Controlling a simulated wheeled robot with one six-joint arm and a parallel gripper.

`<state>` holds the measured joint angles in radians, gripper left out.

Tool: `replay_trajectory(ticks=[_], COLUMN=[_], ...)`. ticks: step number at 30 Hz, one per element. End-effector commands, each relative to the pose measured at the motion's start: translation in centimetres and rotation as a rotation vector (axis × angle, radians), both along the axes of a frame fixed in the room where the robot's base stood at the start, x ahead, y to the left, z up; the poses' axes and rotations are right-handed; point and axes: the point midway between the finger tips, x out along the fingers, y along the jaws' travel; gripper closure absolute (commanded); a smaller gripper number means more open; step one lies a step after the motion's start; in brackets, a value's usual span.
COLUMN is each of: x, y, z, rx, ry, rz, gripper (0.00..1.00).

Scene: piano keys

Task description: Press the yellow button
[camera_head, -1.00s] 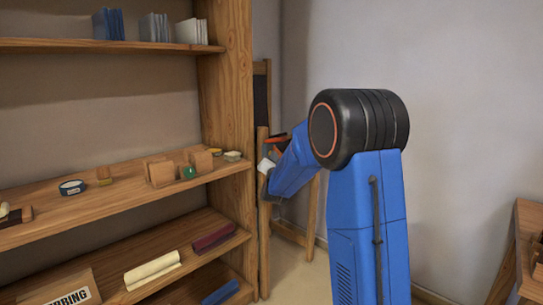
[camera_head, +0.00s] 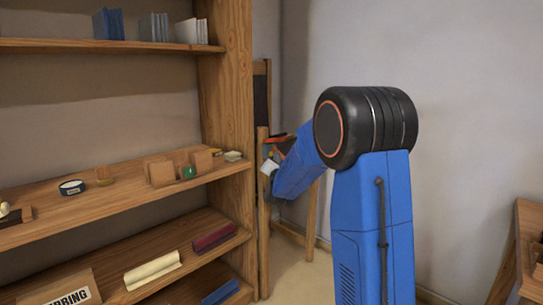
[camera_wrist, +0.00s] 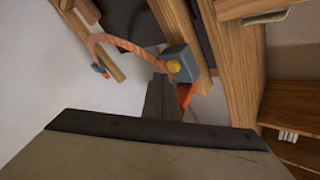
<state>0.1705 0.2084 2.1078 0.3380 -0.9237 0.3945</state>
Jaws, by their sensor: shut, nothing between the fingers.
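The yellow button (camera_wrist: 174,66) is a small round dome on a blue-grey box (camera_wrist: 183,58) in the wrist view. The box is fixed against a wooden post, and an orange cable runs from it. My gripper (camera_wrist: 160,82) is shut and empty, its dark fingers pointing up toward the box just below and left of the button. I cannot tell whether the fingertips touch the box. In the head view my blue arm reaches left, with the gripper (camera_head: 268,166) beside the wooden easel. The button is too small there to make out surely.
The wooden shelf unit (camera_head: 226,90) with books and small items stands left of the easel (camera_head: 264,225). A wooden table (camera_head: 527,225) is at the right edge. The orange cable (camera_wrist: 115,41) loops left in the wrist view. Bare wall lies behind my arm.

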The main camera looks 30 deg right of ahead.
Motion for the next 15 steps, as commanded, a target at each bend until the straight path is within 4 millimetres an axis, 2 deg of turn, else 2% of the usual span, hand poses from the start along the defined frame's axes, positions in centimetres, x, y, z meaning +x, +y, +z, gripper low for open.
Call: replay_trajectory(ticks=[7,15], x=[-0.4,-2.4], y=[-0.2,-0.9], z=[0.0,0.0], rx=[0.000,0.000], ry=[0.000,0.000], rz=[-0.001,-0.001], gripper=[1.00,1.00])
